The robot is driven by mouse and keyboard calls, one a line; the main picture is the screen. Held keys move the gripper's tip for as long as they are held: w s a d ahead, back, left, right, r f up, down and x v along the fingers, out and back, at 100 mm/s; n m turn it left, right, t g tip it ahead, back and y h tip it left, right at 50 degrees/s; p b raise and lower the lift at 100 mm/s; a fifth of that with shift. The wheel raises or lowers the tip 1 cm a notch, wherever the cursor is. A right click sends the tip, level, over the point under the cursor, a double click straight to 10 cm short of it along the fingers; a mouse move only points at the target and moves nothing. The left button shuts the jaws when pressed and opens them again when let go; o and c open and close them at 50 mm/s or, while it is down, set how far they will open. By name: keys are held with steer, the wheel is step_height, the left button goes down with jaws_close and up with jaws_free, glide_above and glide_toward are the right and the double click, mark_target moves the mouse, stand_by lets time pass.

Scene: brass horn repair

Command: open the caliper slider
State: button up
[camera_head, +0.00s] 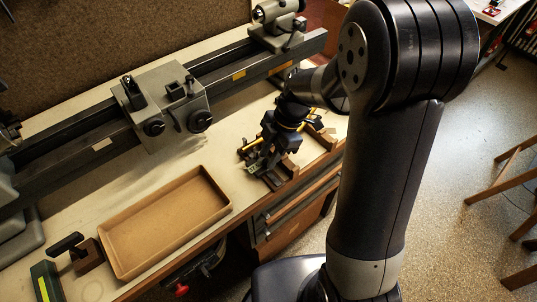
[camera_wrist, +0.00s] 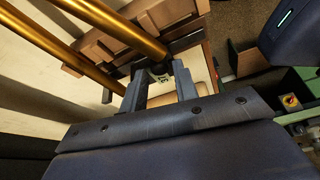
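In the head view my gripper (camera_head: 262,160) points down at the front edge of the bench, over a wooden holder (camera_head: 284,176). In the wrist view my two dark fingers (camera_wrist: 160,80) stand apart, with a gap between them. A small pale, greenish piece (camera_wrist: 160,73) shows between or just beyond the fingertips; it may be part of the caliper, but I cannot tell. I see no contact between it and the fingers. The caliper and its slider cannot be made out clearly; my gripper covers much of that spot.
Two brass tubes (camera_wrist: 112,22) run close beside the fingers in the wrist view. A brown tray (camera_head: 165,222) lies on the bench at left. A lathe with a grey carriage (camera_head: 163,105) stands along the back. Bare bench top (camera_head: 228,178) lies between the tray and my gripper.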

steer(key=shift+s+a+f, duration=0.1)
steer(key=shift+a+f, duration=0.05)
steer(key=shift+f, duration=0.3)
jaws_close()
